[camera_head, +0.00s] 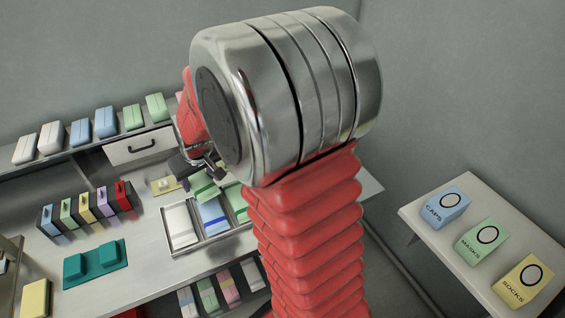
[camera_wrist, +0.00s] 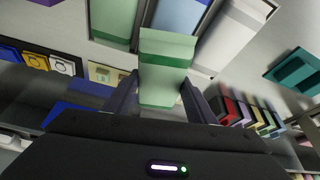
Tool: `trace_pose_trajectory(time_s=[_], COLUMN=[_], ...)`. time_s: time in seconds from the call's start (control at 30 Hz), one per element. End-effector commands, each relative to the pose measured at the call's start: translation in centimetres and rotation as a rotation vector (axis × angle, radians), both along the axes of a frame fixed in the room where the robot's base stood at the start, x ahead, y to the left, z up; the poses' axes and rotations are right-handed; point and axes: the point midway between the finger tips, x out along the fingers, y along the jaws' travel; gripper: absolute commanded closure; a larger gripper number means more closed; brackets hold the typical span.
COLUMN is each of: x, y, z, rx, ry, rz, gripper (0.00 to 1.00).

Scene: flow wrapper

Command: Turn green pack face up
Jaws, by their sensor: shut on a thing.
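A pale green pack with a darker green band (camera_wrist: 165,72) is between the fingers of my gripper (camera_wrist: 160,98), which is shut on it. In the head view the held green pack (camera_head: 206,191) shows just below my gripper (camera_head: 205,172), over the back of the metal tray (camera_head: 207,241). The tray holds a white pack (camera_head: 181,226), a blue pack (camera_head: 213,217) and another green pack (camera_head: 238,204) side by side. I cannot tell from these views which face of the held pack is its front. My arm hides part of the tray's right side.
A teal two-block fixture (camera_head: 95,263) lies left of the tray. A row of coloured holders (camera_head: 87,207) stands behind it. Several packs line the back shelf (camera_head: 82,132), above a drawer (camera_head: 140,147). Labelled boxes (camera_head: 483,243) stand on a right-hand shelf.

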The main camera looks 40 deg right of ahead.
Motion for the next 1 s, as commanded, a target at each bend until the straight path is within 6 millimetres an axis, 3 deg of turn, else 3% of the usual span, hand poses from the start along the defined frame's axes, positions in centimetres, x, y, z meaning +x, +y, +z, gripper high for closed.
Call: trace_pose_trajectory(time_s=[0.03,0.2,0.6,0.8,1.0], x=[-0.6,-3.1,-10.1,-13.4,-14.7], y=[-1.7,-6.1,-14.7,-17.6,-18.6], z=[0.4,1.2,3.0,3.7,4.0], rx=[0.0,0.0,0.003,0.003,0.004], ry=[-0.002,0.003,-0.002,-0.009,-0.012], rz=[-0.02,-0.064,-0.161,-0.199,-0.21], gripper=[0.89,0.89,0.89,0.89,0.89])
